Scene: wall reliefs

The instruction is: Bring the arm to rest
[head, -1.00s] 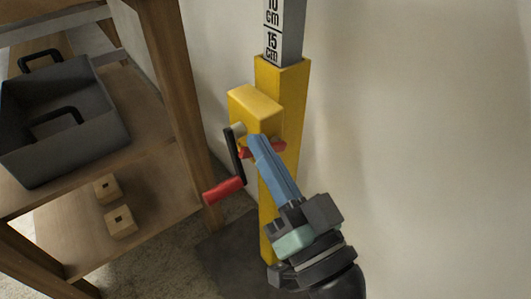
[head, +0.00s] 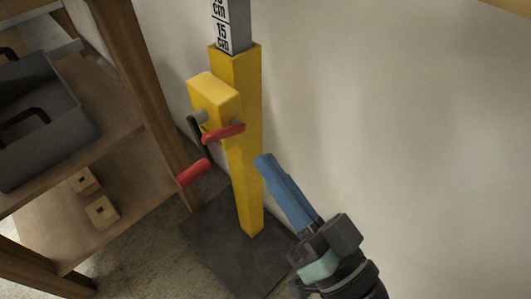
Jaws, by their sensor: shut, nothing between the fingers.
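My gripper (head: 263,160), with blue fingers, is at the lower middle of the head view. Its fingers are shut with nothing between them, pointing up and to the left. It is apart from the yellow post (head: 240,130), just right of it in the picture. The post carries a yellow box (head: 214,100) with a black crank with a red handle (head: 194,172), and a second red lever (head: 223,132). A grey scale marked in cm (head: 233,28) rises from the post's top.
A wooden shelf (head: 150,110) stands at the left with a grey bin (head: 45,120) and two small wooden blocks (head: 101,212) on it. The post stands on a dark base plate (head: 235,255). A plain pale wall (head: 400,120) fills the right; the space before it looks clear.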

